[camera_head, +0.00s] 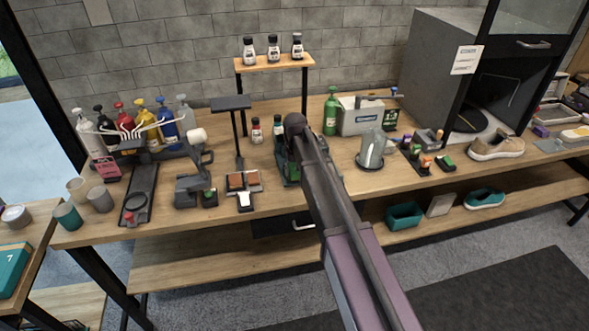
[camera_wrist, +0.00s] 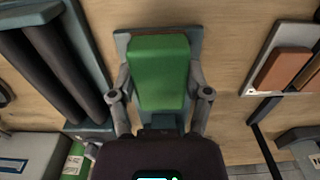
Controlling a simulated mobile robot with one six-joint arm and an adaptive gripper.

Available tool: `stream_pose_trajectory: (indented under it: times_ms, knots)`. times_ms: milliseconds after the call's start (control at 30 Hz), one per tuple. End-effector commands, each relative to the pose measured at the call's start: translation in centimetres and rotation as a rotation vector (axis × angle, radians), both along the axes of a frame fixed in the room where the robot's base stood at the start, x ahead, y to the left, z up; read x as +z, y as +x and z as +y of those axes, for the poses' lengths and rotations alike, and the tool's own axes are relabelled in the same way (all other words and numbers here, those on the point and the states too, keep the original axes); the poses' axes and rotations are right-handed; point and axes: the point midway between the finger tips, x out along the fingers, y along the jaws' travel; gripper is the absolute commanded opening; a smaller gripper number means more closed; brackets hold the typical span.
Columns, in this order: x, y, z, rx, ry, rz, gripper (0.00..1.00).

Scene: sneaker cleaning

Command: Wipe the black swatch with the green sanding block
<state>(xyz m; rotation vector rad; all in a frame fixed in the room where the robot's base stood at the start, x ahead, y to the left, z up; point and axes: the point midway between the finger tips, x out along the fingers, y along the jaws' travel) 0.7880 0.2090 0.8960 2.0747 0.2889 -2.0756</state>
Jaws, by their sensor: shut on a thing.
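My gripper (camera_wrist: 160,85) is shut on the green sanding block (camera_wrist: 158,62) in the wrist view, with one finger along each side. The block is directly over a flat grey piece (camera_wrist: 120,42), whose edges show past its far end and sides. I cannot tell whether the block touches this piece, or whether it is the black swatch. In the head view my gripper (camera_head: 287,168) is low over the middle of the bench, mostly hidden behind my arm. No black swatch can be clearly picked out there.
A tray of brown swatches (camera_wrist: 287,62) lies close to the right in the wrist view. Dark rollers in a grey frame (camera_wrist: 82,30) stand at the left. In the head view, a grey pitcher (camera_head: 372,150) and a small bottle riser (camera_head: 270,65) are nearby. Bare wood separates them.

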Motion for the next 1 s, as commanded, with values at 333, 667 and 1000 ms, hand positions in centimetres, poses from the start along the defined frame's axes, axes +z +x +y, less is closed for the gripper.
stream_pose_trajectory:
  times_ms: [333, 667, 1000]
  knots:
    - [0.6, 0.0, 0.0, 0.0, 0.0, 0.0, 0.25]
    - [3.0, 0.0, 0.0, 0.0, 0.0, 0.0, 0.25]
    - [5.4, 0.0, 0.0, 0.0, 0.0, 0.0, 0.25]
